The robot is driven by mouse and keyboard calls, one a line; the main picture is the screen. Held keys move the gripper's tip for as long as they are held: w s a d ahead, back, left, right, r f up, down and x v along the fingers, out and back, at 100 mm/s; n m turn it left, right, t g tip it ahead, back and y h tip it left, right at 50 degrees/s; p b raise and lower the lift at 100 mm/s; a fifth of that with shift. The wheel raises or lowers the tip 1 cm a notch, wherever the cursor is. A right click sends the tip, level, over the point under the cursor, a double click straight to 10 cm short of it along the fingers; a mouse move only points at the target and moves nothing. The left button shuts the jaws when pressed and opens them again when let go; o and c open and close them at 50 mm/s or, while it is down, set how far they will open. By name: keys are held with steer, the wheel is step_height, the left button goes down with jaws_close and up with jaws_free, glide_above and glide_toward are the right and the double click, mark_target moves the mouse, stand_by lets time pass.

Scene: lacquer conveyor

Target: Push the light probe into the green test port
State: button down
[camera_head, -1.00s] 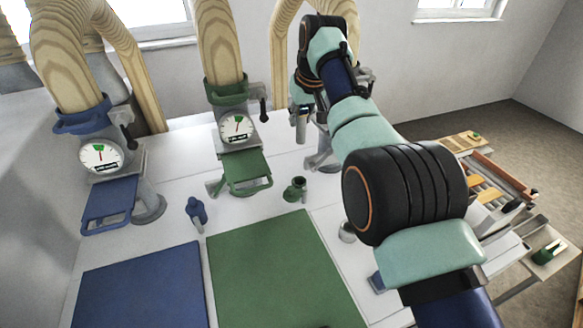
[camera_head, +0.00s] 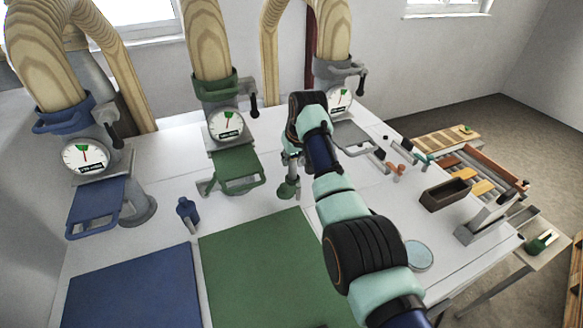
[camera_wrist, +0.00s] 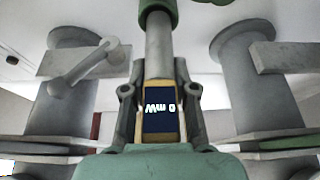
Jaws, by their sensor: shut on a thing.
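My gripper (camera_head: 291,168) is shut on the light probe (camera_wrist: 158,62), a grey shaft with a small yellow-framed display (camera_wrist: 160,112) reading "0 mW" upside down in the wrist view. In the head view the gripper points down right above the green test port (camera_head: 289,190), a small green cup on the white table. In the wrist view a green rim, likely the same port (camera_wrist: 158,12), meets the far end of the probe's shaft. The probe tip is hidden there, so I cannot tell how deep it sits.
A blue port (camera_head: 188,211) stands to the left. Behind are hose stations with a blue tray (camera_head: 95,203) and a green tray (camera_head: 235,168). Blue (camera_head: 130,290) and green (camera_head: 265,270) mats lie in front. A brown box (camera_head: 447,193) stands right of my arm.

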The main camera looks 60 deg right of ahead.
mark_target(291, 169)
steer(key=shift+f+p, duration=0.4)
steer(key=shift+f, duration=1.75)
steer(key=shift+f, duration=0.1)
steer(key=c, duration=0.9)
jaws_free()
steer(key=b+v, duration=0.1)
steer(key=v, duration=1.1)
steer(key=shift+b, duration=0.35)
